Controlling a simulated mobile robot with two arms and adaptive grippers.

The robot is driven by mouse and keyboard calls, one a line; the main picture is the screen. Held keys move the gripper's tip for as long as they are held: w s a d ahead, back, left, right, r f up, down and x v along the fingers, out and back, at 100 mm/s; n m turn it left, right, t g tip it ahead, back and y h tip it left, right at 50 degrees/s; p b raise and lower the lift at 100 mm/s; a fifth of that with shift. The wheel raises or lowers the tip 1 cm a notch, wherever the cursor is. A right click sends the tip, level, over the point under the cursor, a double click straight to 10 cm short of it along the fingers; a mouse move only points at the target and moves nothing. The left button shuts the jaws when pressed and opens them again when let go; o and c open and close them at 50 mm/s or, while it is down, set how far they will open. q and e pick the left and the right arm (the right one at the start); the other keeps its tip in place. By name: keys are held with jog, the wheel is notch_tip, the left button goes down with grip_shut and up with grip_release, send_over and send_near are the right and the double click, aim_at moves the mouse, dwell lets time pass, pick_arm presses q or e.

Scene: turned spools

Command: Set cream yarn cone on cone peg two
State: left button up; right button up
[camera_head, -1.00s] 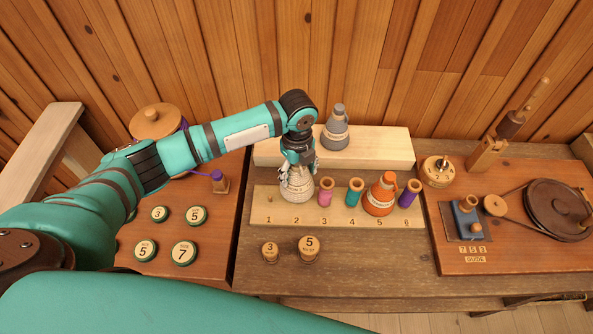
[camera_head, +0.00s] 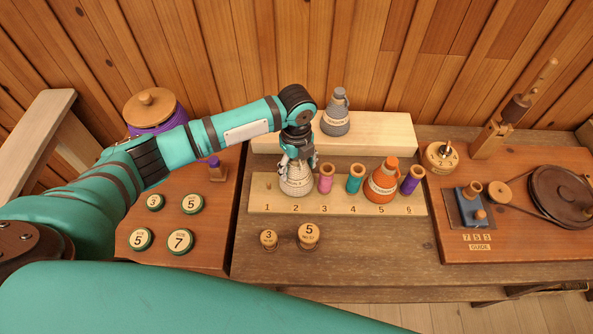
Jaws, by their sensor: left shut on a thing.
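The cream yarn cone (camera_head: 297,186) stands upright at position two of the numbered peg board (camera_head: 330,209), just behind the number 2. My left gripper (camera_head: 297,162) comes down from above and is shut on the top of the cream cone. The peg under the cone is hidden, so I cannot tell whether the cone is fully seated. Peg one (camera_head: 268,187) is bare at the left end of the board. My right gripper is not in view.
Pink (camera_head: 326,178) and teal (camera_head: 355,179) spools, an orange cone (camera_head: 382,183) and a purple spool (camera_head: 410,181) fill the board rightward. A grey cone (camera_head: 336,115) stands on the pale block (camera_head: 385,133) behind. Numbered stoppers (camera_head: 308,236) stand in front.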

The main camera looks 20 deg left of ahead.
pick_arm(q)
jog(key=shift+f+b, duration=0.35)
jog(key=shift+f, duration=0.55)
jog(key=shift+p, duration=0.7)
dwell(0.6)
jog(key=shift+f+b, duration=0.35)
jog(key=shift+f, duration=0.25)
jog(key=o, duration=1.2)
jog(key=shift+o, duration=0.2)
jog(key=shift+s, duration=0.1)
